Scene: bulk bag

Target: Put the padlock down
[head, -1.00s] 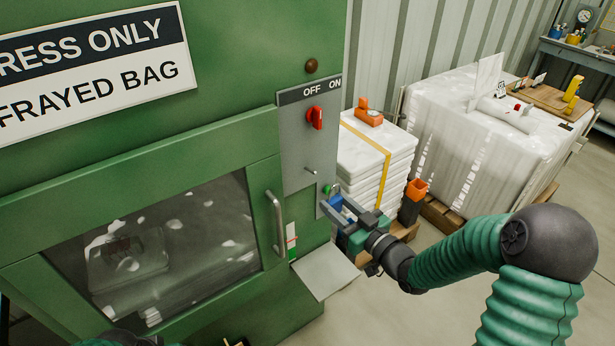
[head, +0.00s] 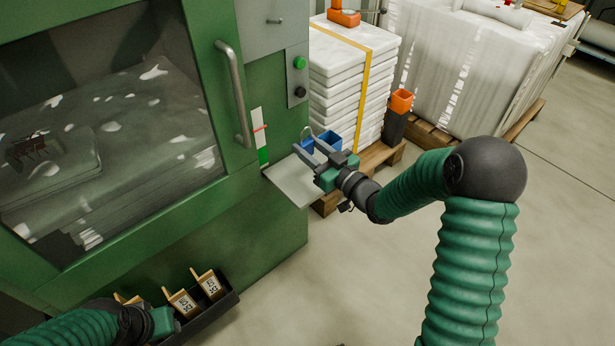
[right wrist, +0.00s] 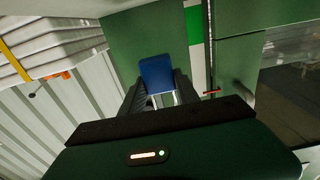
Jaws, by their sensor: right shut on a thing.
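The blue padlock (head: 308,146) is between the fingers of my right gripper (head: 305,145), which is shut on it. Its shackle shows above the fingers in the head view. The gripper is over or just beyond the far part of the small pale shelf (head: 292,186) on the green machine's side; I cannot tell whether the padlock touches the shelf. In the right wrist view the padlock's blue body (right wrist: 156,74) sits between the dark fingers, in front of green metal. My left gripper (head: 165,320) is at the lower left; its fingers are not clear.
The green machine (head: 275,225) has a windowed door with a bar handle (head: 233,95). A stack of white bags (head: 350,80) stands behind the shelf, with a dark orange-topped container (head: 396,118) beside it. A black tray (head: 222,310) of tags sits low left. Floor at right is clear.

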